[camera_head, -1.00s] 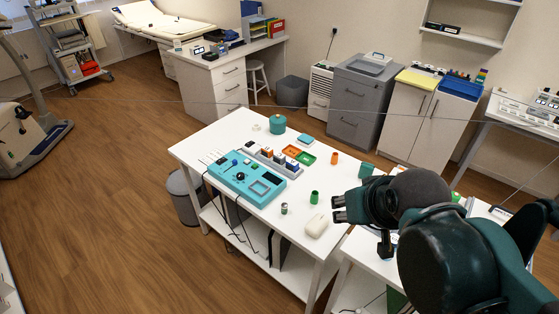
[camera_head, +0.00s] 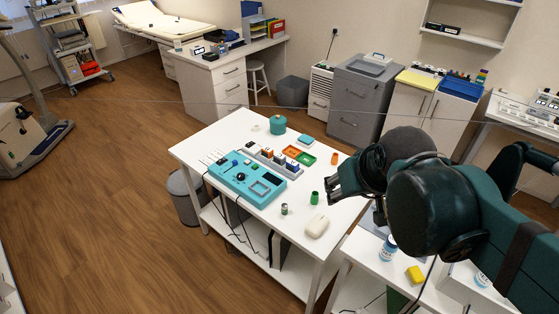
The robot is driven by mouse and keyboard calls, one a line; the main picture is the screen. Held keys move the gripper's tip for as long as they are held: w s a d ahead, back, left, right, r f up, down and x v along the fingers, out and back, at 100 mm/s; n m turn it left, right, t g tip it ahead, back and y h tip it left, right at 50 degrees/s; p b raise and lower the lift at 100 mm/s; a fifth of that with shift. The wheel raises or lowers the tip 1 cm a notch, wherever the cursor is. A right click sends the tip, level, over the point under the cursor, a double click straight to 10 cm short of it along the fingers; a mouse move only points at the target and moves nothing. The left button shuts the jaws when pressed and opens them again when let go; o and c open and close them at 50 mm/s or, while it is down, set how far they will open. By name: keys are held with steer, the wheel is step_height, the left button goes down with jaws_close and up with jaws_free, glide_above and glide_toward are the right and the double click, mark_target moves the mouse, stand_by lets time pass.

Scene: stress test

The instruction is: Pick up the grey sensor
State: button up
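I cannot pick out the grey sensor with certainty. A small grey cylinder with a dark top (camera_head: 284,209) stands near the front edge of the white table. A grey rack (camera_head: 268,161) holding several small blocks lies behind the teal device; its blocks are too small to tell apart. My gripper (camera_head: 331,183) is above the right part of the table, to the right of both. Its fingers look apart, with nothing visible between them.
The teal device (camera_head: 246,183) with cables fills the table's left side. A green cup (camera_head: 314,198), white rounded object (camera_head: 317,226), orange cup (camera_head: 334,158), orange and green trays (camera_head: 308,159) and teal pot (camera_head: 277,124) stand around. Right: bottle (camera_head: 388,249), yellow block (camera_head: 415,274).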

steer(key=w+a+r+n+g, duration=0.2)
steer(key=w+r, duration=0.1)
steer(key=w, duration=1.1)
steer(key=n+g+p, duration=0.3)
steer(key=n+g, duration=0.1)
steer(key=n, duration=0.2)
glide_above(279, 156)
steer(key=f, duration=2.4)
steer(key=shift+s+d, duration=0.1)
steer(key=shift+s, duration=0.15)
steer(key=shift+w+f, duration=0.2)
steer(key=shift+f, duration=0.3)
steer(key=shift+f, duration=0.1)
steer(key=shift+f, duration=1.2)
steer(key=shift+f, duration=0.1)
